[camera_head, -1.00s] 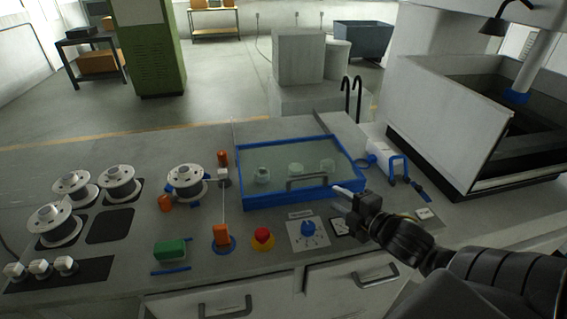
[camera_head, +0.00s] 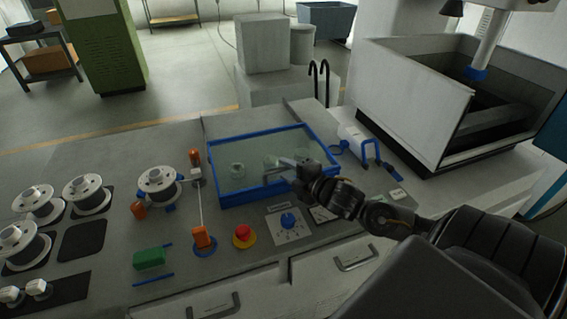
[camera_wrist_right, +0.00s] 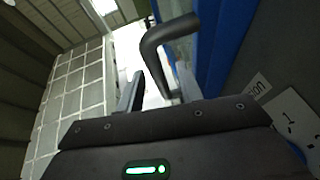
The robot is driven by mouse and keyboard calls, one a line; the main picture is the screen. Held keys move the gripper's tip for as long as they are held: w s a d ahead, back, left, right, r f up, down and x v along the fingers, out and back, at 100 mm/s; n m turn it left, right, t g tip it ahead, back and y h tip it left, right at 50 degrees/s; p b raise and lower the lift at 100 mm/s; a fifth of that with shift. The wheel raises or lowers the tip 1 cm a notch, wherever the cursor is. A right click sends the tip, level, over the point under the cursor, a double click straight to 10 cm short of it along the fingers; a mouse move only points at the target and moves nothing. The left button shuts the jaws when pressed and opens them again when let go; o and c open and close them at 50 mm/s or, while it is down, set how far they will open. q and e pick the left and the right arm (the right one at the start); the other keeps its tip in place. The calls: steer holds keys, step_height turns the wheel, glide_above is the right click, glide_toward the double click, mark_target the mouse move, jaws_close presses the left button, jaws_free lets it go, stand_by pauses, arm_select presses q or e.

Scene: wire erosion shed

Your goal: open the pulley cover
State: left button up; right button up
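The pulley cover (camera_head: 222,192) is a clear pane in a blue frame, lying shut on the grey bench top. Pale round pulleys show blurred through the pane. Its dark bar handle (camera_wrist_right: 155,50) is near the front edge; in the head view my right gripper partly hides it. My right gripper (camera_head: 284,164) is at the handle, coming from the right. In the right wrist view its two fingers (camera_wrist_right: 158,88) stand apart, with one end of the curved handle showing between them; I cannot tell whether they touch it. My left gripper is not in view.
Several wire spools (camera_head: 158,184) stand at the left. A red emergency button (camera_head: 242,233), a blue dial (camera_head: 288,220) and a green block (camera_head: 149,258) are in front of the cover. A blue-handled white container (camera_head: 357,140) and a large open tank (camera_head: 408,98) stand to the right.

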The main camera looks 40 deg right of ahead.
steer(key=shift+w+a+f+p, duration=0.1)
steer(key=shift+w+f+p, duration=0.05)
steer(key=shift+w, duration=0.65)
steer(key=shift+w+a+f+p, duration=0.1)
steer(key=shift+w+p, duration=0.05)
steer(key=shift+w, duration=0.6)
jaws_close()
